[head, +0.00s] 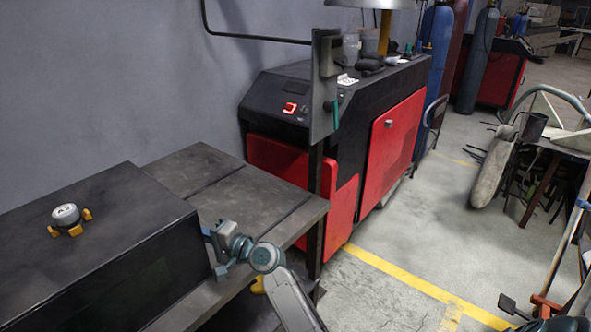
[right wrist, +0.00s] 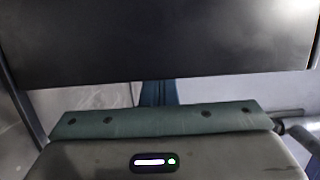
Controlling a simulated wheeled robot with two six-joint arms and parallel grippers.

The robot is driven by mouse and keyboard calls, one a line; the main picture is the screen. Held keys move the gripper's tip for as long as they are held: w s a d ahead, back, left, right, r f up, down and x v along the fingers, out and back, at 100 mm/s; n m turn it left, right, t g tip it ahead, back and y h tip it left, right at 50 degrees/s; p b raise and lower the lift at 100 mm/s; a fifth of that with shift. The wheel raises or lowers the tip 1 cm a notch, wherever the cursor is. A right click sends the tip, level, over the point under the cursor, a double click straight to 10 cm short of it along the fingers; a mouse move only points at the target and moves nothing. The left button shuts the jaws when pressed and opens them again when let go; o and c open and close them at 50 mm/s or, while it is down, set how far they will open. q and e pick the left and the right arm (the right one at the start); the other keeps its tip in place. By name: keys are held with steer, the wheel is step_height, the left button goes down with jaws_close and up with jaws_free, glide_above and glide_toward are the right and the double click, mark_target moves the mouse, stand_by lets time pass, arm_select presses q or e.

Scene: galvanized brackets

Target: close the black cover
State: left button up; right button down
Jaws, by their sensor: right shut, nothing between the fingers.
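The black cover (head: 125,225) shows in the head view as a dark, box-like form on the bench at the lower left. A broad dark panel, apparently part of it (right wrist: 160,40), fills the top of the right wrist view. My right gripper (head: 210,238) is at the cover's right-hand end, very close to it; I cannot tell whether they touch. In the right wrist view the shut, empty teal fingers (right wrist: 159,93) reach up to the panel's lower edge, and their tips seem hidden behind it. My left gripper is not in view.
A grey and yellow round device (head: 68,218) sits on the cover's top. The dark bench (head: 240,185) is bare beyond the cover. A red and black machine (head: 310,130) stands behind it, with a dark upright panel (head: 325,85) in front.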

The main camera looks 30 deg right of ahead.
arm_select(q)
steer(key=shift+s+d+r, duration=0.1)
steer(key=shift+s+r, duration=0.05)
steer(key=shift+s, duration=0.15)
arm_select(e)
steer(key=shift+s+a+f, duration=0.1)
steer(key=shift+s+a, duration=0.1)
steer(key=shift+a, duration=0.3)
steer(key=shift+s+a, duration=0.15)
steer(key=shift+a, duration=0.3)
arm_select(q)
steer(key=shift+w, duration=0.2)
